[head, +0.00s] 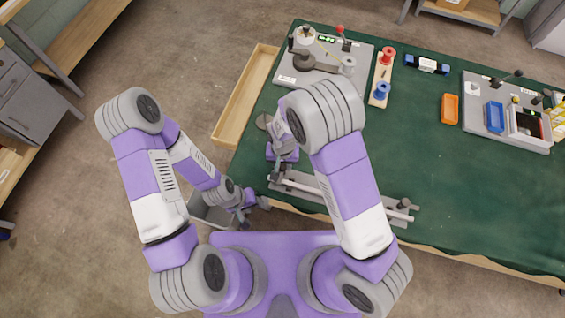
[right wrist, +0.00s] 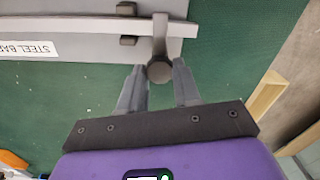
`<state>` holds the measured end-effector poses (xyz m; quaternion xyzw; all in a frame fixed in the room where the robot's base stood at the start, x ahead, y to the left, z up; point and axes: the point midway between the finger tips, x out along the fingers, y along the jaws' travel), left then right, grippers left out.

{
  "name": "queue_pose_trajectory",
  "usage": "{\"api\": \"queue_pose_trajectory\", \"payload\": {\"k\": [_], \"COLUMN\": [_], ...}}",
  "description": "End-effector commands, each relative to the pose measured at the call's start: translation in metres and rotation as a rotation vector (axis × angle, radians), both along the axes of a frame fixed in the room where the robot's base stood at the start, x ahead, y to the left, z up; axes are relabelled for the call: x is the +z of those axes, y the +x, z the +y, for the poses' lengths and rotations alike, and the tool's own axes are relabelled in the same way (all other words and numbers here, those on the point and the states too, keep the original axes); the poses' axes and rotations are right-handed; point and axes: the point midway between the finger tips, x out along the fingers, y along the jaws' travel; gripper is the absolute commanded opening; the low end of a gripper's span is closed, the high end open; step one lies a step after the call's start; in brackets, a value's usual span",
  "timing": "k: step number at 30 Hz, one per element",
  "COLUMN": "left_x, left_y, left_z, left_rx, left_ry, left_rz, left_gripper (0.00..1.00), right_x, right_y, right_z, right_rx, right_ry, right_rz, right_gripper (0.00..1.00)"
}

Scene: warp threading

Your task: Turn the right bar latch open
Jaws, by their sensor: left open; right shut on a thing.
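A grey fixture plate (head: 413,209) lies along the near edge of the green mat and carries a long pale bar (head: 305,188). A dark-knobbed latch (head: 403,204) stands at its right end in the head view. My right gripper (head: 277,178) is at the bar's left end there, partly hidden by my arm. In the right wrist view its fingers (right wrist: 160,82) straddle the round dark knob (right wrist: 160,69) of a latch, whose grey arm (right wrist: 160,32) lies across the bar (right wrist: 85,24). My left gripper (head: 254,213) is open and empty, off the table's near edge.
A grey bin (head: 203,211) is below my left gripper. A wooden tray (head: 240,108) lies at the table's left edge. Red (head: 388,56) and blue (head: 381,91) spools, an orange tray (head: 450,109) and machine plates stand farther back. The middle mat (head: 430,170) is clear.

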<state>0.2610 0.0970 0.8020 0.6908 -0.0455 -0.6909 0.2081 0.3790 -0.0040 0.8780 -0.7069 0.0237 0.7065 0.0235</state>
Motion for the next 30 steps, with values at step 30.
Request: {"api": "queue_pose_trajectory", "payload": {"k": [30], "left_x": [-0.028], "left_y": [0.000], "left_z": [0.000], "left_rx": [0.000], "left_ry": [0.000], "left_rz": [0.000], "left_gripper": [0.43], "right_x": [-0.001], "right_y": [0.000], "right_z": [0.000], "right_rx": [0.885], "right_ry": [0.001], "right_rz": [0.001], "right_gripper": [0.02]}}
